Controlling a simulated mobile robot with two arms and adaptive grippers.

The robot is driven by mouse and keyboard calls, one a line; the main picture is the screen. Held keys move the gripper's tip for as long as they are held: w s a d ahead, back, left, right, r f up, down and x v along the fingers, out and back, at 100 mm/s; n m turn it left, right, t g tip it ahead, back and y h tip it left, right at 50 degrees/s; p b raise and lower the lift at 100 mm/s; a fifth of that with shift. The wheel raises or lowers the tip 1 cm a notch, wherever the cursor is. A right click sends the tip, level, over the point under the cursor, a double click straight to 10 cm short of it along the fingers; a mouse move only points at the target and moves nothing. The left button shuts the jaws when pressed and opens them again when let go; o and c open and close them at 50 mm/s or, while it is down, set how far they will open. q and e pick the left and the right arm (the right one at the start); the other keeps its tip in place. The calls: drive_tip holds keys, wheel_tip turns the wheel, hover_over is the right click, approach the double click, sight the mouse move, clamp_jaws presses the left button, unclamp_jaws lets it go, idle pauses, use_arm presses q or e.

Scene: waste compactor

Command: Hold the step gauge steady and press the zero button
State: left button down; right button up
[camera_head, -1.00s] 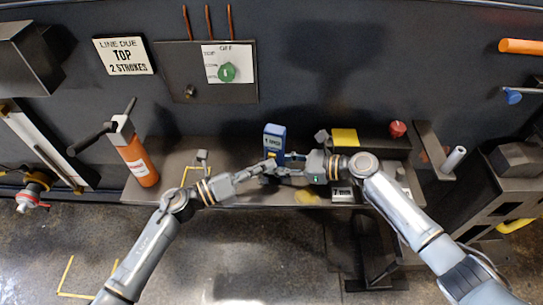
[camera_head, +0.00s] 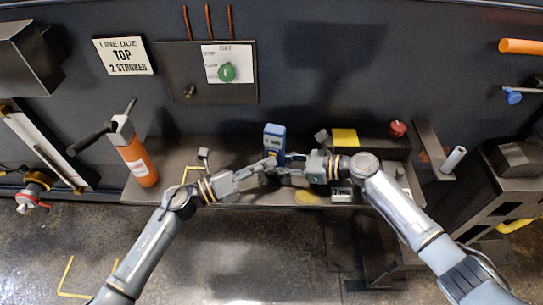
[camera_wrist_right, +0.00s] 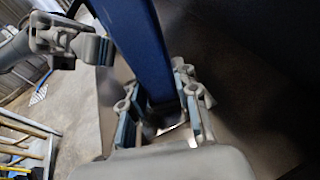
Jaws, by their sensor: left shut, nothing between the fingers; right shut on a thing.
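The step gauge (camera_head: 274,131) is a blue upright body with a pale display on its front, standing over the shelf in the middle of the head view. In the right wrist view its blue body (camera_wrist_right: 142,45) rises between my fingers. My right gripper (camera_head: 288,172) is shut on its lower part, coming from the right; it also shows in the right wrist view (camera_wrist_right: 165,105). My left gripper (camera_head: 269,163) is shut and empty, its fingertips close to the gauge's front; it also shows in the right wrist view (camera_wrist_right: 98,48). The zero button cannot be made out, nor whether the fingertips touch it.
The shelf (camera_head: 230,200) carries an orange cylinder (camera_head: 137,160) at left, and a yellow block (camera_head: 344,137) and a red knob (camera_head: 398,129) at right. A panel with a green dial (camera_head: 227,72) is on the wall behind. Open floor lies in front.

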use_arm(q)
drive_tip(key=shift+s+a, duration=0.25)
drive_tip(key=shift+s, duration=0.55)
drive_tip(key=s, duration=0.2)
drive_tip(key=s+a, duration=0.1)
drive_tip(key=s, duration=0.1)
drive_tip(key=shift+s+a, duration=0.2)
drive_tip(key=shift+s, duration=0.2)
idle(1.0)
use_arm(e)
drive_tip(key=o, duration=0.9)
